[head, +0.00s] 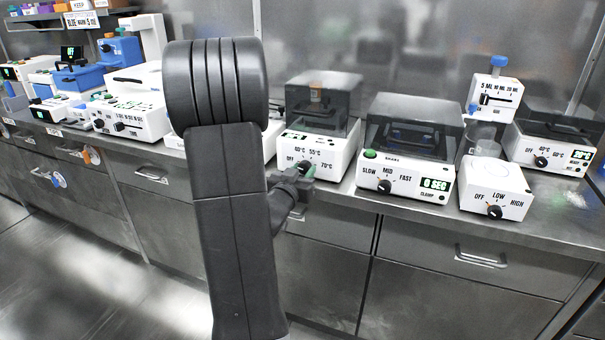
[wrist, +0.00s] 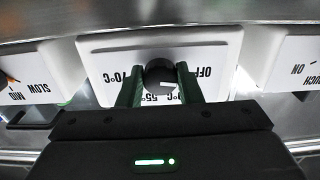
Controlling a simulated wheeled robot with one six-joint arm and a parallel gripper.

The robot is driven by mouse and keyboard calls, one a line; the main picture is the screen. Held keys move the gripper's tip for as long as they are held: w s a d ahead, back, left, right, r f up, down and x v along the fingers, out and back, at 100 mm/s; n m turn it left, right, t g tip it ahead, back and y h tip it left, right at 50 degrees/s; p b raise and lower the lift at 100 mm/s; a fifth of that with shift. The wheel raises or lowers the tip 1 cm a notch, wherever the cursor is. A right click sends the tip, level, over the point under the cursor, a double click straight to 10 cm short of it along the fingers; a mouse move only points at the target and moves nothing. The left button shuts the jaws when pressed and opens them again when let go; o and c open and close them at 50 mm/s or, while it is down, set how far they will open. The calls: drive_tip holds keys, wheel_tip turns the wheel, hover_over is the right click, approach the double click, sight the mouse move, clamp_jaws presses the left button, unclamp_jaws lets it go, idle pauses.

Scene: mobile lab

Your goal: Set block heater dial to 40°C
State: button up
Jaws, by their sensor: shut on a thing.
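The block heater (head: 318,151) is a white box with a dark clear lid on the bench, just right of my arm. Its front reads OFF, 40°C, 55°C and 70°C around a round black dial (wrist: 160,72). My gripper (head: 304,172) is at the front of the heater. In the wrist view, which shows the labels upside down, the gripper's fingers (wrist: 157,86) are closed on the dial from both sides. A short pale mark shows on the dial's lower right in that view; its exact setting is unclear. The 40°C label is partly hidden by a finger.
A shaker (head: 405,172) with SLOW, MID and FAST settings stands close to the right. Further right is a white unit (head: 494,188) marked OFF, LOW and HIGH. Drawers with handles (head: 481,257) line the bench front. Floor at the lower left is clear.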

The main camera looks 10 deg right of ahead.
drive_tip(key=m+b, duration=0.4)
drive_tip(key=b, duration=0.1)
drive_tip(key=shift+f+m, duration=0.25)
drive_tip(key=shift+m, duration=0.05)
drive_tip(key=m+b, duration=0.4)
drive_tip(key=m, duration=0.1)
drive_tip(key=shift+a+r+m, duration=0.1)
drive_tip(key=shift+r+m, duration=0.1)
drive_tip(key=shift+m, duration=0.1)
drive_tip(key=shift+r, duration=0.1)
drive_tip(key=o, duration=1)
drive_tip(key=p+v, duration=0.2)
drive_tip(key=v, duration=1.1)
drive_tip(key=shift+s+a, duration=0.25)
drive_tip(key=shift+s, duration=0.05)
